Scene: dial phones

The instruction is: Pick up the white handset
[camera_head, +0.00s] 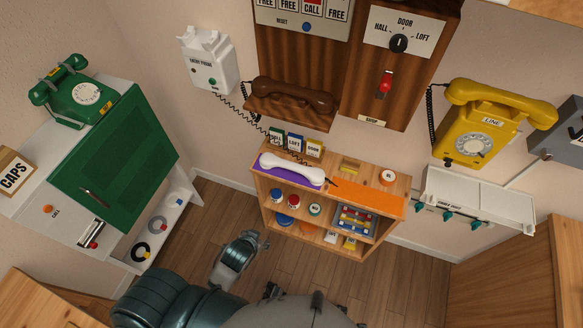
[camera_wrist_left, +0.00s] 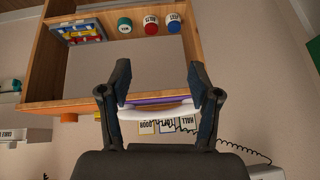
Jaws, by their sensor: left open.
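The white handset (camera_head: 285,168) lies on a purple mat (camera_head: 290,179) at the left of the wooden shelf's top. A dark coiled cord runs from it up to the white wall entry phone (camera_head: 209,62). My left gripper (camera_head: 240,250) is below and in front of the shelf, apart from the handset in the head view. In the left wrist view my left gripper (camera_wrist_left: 158,82) is open and empty, its two dark fingers spread. The white handset (camera_wrist_left: 155,112) shows lengthwise across the gap behind the fingers, its ends partly hidden by them. My right gripper is not seen.
The wooden shelf (camera_head: 262,197) holds jars and a tray. An orange mat (camera_head: 370,197) and small labelled cards (camera_head: 294,142) are on its top. A brown handset (camera_head: 292,95) hangs above. A green phone (camera_head: 78,92) stands left; a yellow phone (camera_head: 480,125) hangs right.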

